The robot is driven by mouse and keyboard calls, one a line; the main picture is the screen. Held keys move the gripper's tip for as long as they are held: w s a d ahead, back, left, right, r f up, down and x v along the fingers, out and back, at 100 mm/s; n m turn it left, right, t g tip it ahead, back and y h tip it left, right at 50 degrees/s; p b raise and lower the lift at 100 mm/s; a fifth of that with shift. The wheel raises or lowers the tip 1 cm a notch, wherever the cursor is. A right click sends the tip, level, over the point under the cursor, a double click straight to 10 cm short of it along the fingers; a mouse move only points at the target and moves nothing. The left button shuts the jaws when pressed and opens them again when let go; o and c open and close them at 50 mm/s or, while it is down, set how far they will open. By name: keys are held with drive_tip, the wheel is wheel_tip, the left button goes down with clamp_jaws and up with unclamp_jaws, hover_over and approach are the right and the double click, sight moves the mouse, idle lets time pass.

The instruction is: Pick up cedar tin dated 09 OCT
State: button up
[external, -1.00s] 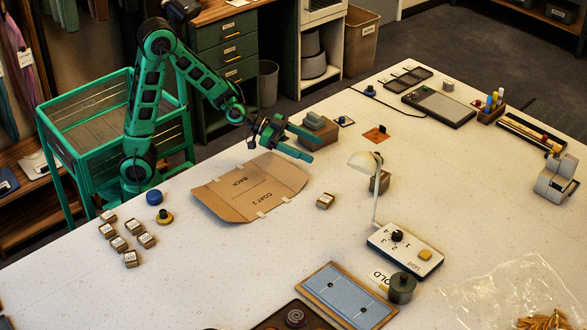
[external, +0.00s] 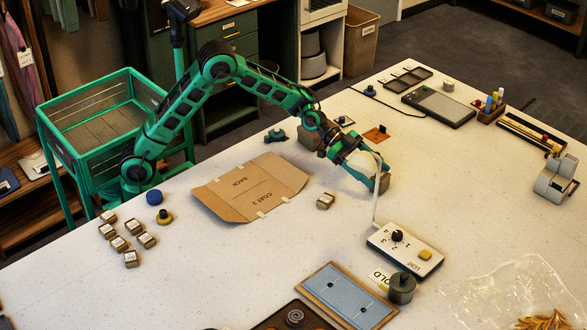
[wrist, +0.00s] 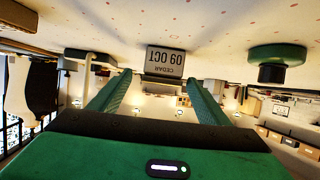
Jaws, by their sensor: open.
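The cedar tin (wrist: 165,62) shows in the wrist view with its label upside down, reading CEDAR and 09 OCT. It sits on the table, ahead of and between my two green fingers. My gripper (wrist: 158,80) is open, with nothing held between the fingers. In the external view my gripper (external: 368,168) is low over the table by the lamp. A small brown tin (external: 382,184) shows at its fingertips, partly hidden; its label cannot be read there.
The white lamp's base (external: 405,249) stands in front of the gripper, its thin post close beside it. Another tin (external: 326,201) and the cardboard folder (external: 250,188) lie to the left. Several tins (external: 120,243) lie farther left. A green knobbed object (wrist: 276,60) is near in the wrist view.

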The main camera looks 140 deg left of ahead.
sight(389, 194)
drive_tip(key=shift+x, duration=3.55)
drive_tip(key=shift+a+r, duration=0.15)
drive_tip(key=c, duration=1.2)
